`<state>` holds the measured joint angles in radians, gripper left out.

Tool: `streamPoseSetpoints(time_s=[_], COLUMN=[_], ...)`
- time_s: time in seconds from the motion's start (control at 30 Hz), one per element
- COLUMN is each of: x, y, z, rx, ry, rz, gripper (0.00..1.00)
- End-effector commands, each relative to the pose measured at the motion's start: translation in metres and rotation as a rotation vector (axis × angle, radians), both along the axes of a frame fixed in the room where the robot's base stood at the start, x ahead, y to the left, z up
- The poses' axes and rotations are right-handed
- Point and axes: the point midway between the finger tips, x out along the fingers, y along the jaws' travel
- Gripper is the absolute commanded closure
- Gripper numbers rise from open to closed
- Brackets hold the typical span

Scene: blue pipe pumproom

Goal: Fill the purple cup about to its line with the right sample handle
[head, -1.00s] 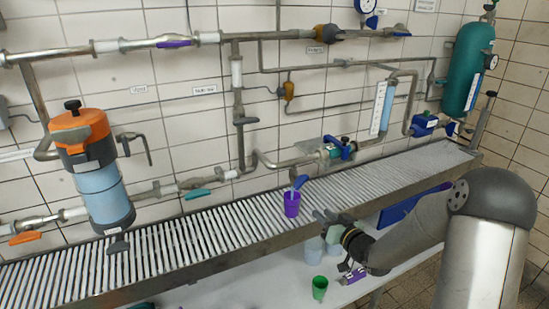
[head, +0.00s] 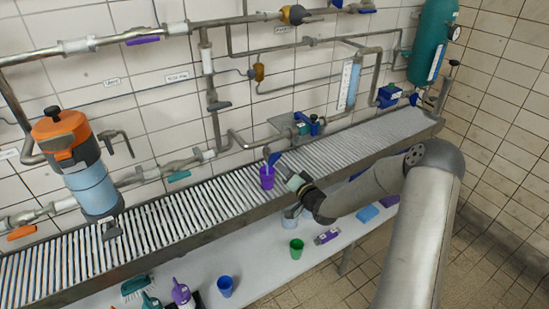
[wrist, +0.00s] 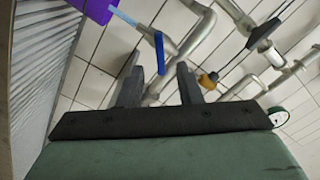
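The purple cup (head: 267,178) stands on the slatted grating under a blue handle (head: 273,159) on the pipework. The wrist view shows the cup (wrist: 97,10) at the upper left, with a pale blue streak running from it toward the blue handle (wrist: 160,54); I cannot tell whether this is liquid or a tube. My gripper (head: 282,168) is just right of the cup and handle. In the wrist view its two fingers (wrist: 158,68) are spread, and the blue handle appears in the gap near their tips. Contact is not clear. The cup's line and fill level cannot be seen.
Pipes and valves line the tiled wall above the grating (head: 165,222). An orange-topped canister (head: 92,185) is at left. The lower shelf holds a green cup (head: 296,249), a blue cup (head: 225,286) and a purple bottle (head: 181,294).

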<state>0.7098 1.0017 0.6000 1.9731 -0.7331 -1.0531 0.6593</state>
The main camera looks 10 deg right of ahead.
Motion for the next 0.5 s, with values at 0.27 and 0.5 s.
streamPoseSetpoints(time_s=[0.27, 0.5], x=[0.049, 0.065], y=[0.019, 0.025], z=[0.001, 0.0], rx=[0.0, 0.0], ry=[-0.001, 0.0], rz=[0.001, 0.0], gripper=[0.68, 0.68])
